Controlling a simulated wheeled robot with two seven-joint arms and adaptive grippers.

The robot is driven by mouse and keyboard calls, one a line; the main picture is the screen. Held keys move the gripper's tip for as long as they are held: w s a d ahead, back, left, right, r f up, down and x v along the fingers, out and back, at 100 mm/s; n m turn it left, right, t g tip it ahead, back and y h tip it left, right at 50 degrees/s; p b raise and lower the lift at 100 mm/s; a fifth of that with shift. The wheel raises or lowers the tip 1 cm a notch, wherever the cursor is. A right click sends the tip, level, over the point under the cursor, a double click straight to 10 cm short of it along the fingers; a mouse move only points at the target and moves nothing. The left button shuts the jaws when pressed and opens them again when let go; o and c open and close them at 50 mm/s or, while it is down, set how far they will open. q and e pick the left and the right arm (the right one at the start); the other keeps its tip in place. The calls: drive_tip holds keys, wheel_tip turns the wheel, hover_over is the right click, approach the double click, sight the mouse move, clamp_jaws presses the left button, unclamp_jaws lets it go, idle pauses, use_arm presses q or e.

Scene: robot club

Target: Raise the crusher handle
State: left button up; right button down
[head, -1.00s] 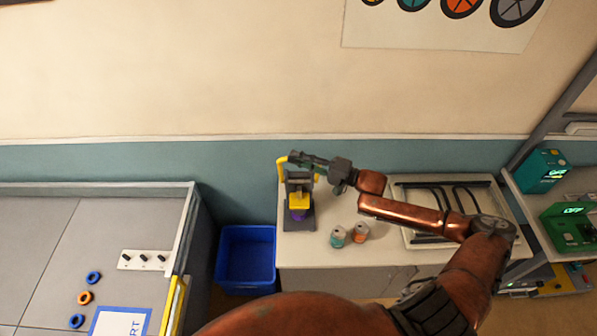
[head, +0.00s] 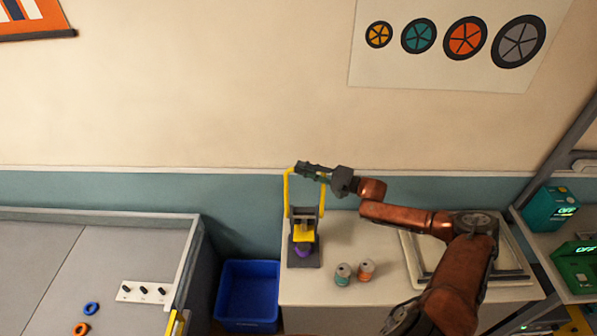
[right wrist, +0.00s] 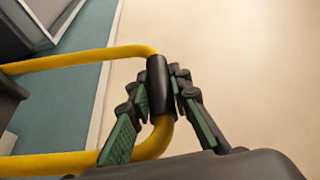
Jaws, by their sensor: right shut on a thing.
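The crusher (head: 305,234) stands on the left end of the pale worktop, with a dark frame, a yellow block and a purple can (head: 303,250) beneath it. Its yellow loop handle (head: 287,190) points up above the frame. My right gripper (head: 304,168) is at the top of the handle and shut on it. In the right wrist view, the green-padded fingers (right wrist: 163,92) close around the black grip (right wrist: 158,80) of the yellow handle. My left gripper is not in view.
Two small cans, one teal (head: 343,274) and one orange (head: 366,269), stand on the worktop (head: 320,297) right of the crusher. A blue bin (head: 248,292) is on the floor to the left. A framed tray (head: 512,262) lies under my right arm.

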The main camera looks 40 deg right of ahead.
drive_tip(key=shift+r, duration=0.1)
drive_tip(key=c, duration=1.8)
unclamp_jaws()
drive_tip(key=shift+o, duration=0.2)
drive_tip(key=shift+f, duration=0.2)
drive_tip(key=shift+s+d, duration=0.25)
drive_tip(key=shift+s, duration=0.05)
drive_tip(key=v, duration=1.1)
drive_tip(key=shift+s, duration=0.1)
